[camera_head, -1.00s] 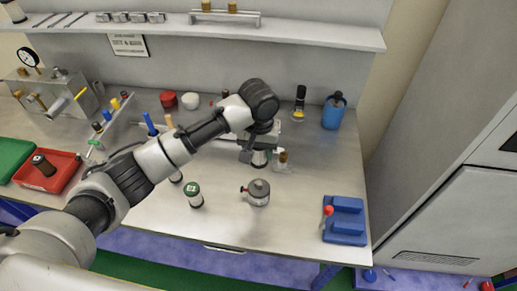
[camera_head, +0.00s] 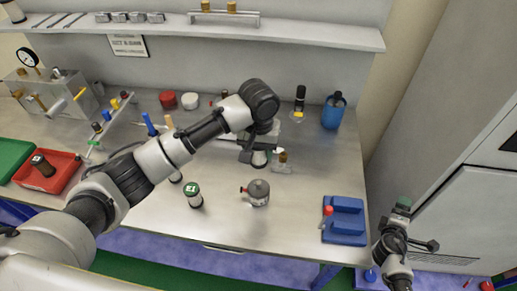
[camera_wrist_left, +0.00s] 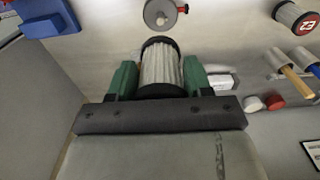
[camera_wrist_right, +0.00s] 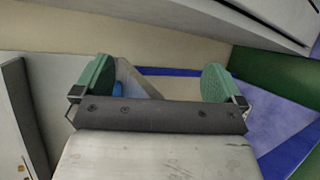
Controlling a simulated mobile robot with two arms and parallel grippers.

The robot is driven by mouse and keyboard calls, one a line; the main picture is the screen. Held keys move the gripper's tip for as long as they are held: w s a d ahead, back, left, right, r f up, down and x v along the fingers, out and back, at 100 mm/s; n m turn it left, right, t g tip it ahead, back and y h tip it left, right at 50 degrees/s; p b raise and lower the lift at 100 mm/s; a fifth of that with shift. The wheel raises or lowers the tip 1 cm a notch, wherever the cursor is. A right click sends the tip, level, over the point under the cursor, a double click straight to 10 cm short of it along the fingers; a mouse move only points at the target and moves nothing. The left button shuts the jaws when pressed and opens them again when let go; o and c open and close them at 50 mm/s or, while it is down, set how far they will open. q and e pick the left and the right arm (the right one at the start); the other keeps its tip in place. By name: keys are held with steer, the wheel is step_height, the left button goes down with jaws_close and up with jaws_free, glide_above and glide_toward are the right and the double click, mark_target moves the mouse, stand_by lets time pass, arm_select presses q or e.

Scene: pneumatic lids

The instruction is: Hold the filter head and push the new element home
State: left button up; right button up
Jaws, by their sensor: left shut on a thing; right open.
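My left gripper (camera_head: 260,152) reaches down over the middle of the bench. In the left wrist view its green fingers (camera_wrist_left: 160,82) are shut on a pale pleated filter element (camera_wrist_left: 162,66) with a black end cap. The fingers hide the element's sides, and I cannot tell whether it touches the bench. A grey round pot (camera_head: 259,193) with a red side knob, possibly the filter head, stands in front of that gripper. It also shows in the left wrist view (camera_wrist_left: 160,13). My right gripper (camera_head: 415,225) is open and empty, beyond the bench's right edge.
A blue block (camera_head: 345,228) with a red-tipped tool lies at the right edge. A red tray (camera_head: 66,177) is at left. Bench between pot and blue block is clear.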

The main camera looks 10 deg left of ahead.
steer(key=w+a+r+n+t+y, duration=0.25)
steer(key=w+a+r+y, duration=0.35)
steer(key=w+a+r, duration=0.5)
steer(key=w+a+r+n+t+y, duration=0.2)
steer(key=w+a+r+t+y, duration=0.3)
steer(key=a+r, duration=0.75)
steer(key=m+g+y, duration=0.4)
steer(key=m+g, duration=0.2)
steer(key=g, duration=1.1)
glide_toward(268, 191)
step_height(268, 191, down, 3)
steer(key=a, duration=0.2)
steer(key=x, duration=0.8)
steer(key=shift+w+a+r, duration=0.1)
steer(key=shift+w+a, duration=0.3)
steer(key=shift+w, duration=0.05)
